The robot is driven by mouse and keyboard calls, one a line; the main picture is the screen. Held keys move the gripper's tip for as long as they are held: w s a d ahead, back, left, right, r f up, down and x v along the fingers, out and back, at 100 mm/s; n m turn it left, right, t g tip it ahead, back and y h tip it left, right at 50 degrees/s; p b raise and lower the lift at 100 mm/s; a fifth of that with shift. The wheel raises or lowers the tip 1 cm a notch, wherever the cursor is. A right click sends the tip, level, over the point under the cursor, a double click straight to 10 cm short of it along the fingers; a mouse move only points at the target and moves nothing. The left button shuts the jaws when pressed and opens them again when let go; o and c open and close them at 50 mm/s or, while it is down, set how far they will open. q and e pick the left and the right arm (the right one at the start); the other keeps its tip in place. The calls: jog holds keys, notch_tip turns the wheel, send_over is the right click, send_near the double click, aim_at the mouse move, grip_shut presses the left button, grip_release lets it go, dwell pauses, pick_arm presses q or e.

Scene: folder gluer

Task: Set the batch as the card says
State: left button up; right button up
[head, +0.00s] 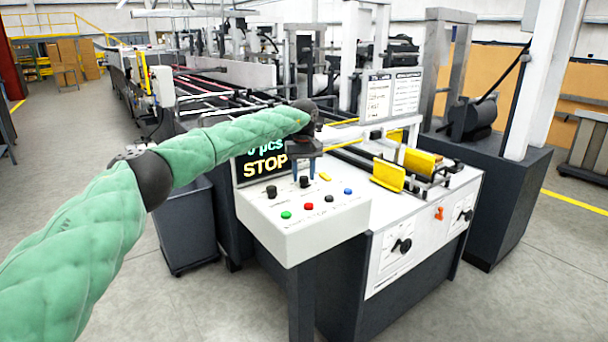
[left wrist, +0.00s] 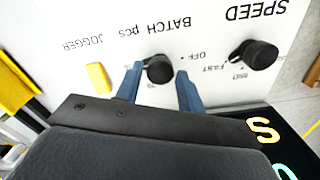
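The control panel (head: 290,223) has a black BATCH pcs knob (head: 304,183), which also shows in the left wrist view (left wrist: 158,69). My left gripper (head: 304,178) is over this knob. In the left wrist view its two blue fingers (left wrist: 160,71) are open, one on each side of the knob. The left finger is close to the knob, and a gap shows at the right finger. I cannot tell whether it touches. The display (head: 264,160) reads STOP, with a partly covered "pcs" line above. Two printed cards (head: 379,98) (head: 406,92) stand above the machine; their text is too small to read.
A black SPEED knob (left wrist: 254,54) and a yellow JOGGER switch (left wrist: 98,77) flank the batch knob. Green (head: 286,215), red (head: 309,206) and blue (head: 348,191) buttons sit along the panel's front. A dark bin (head: 187,230) stands left of the machine. The floor in front is clear.

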aim_at(304, 177)
pick_arm(q)
jog(key=shift+o, duration=0.9)
jog(key=shift+r+b, duration=0.6)
jog(key=shift+r, duration=3.25)
pick_arm(e)
jog(key=shift+t, duration=0.4)
jog(key=f, duration=0.5)
jog(key=shift+w+a+f, duration=0.15)
jog(key=shift+w+a, duration=0.15)
jog(key=shift+w, duration=0.1)
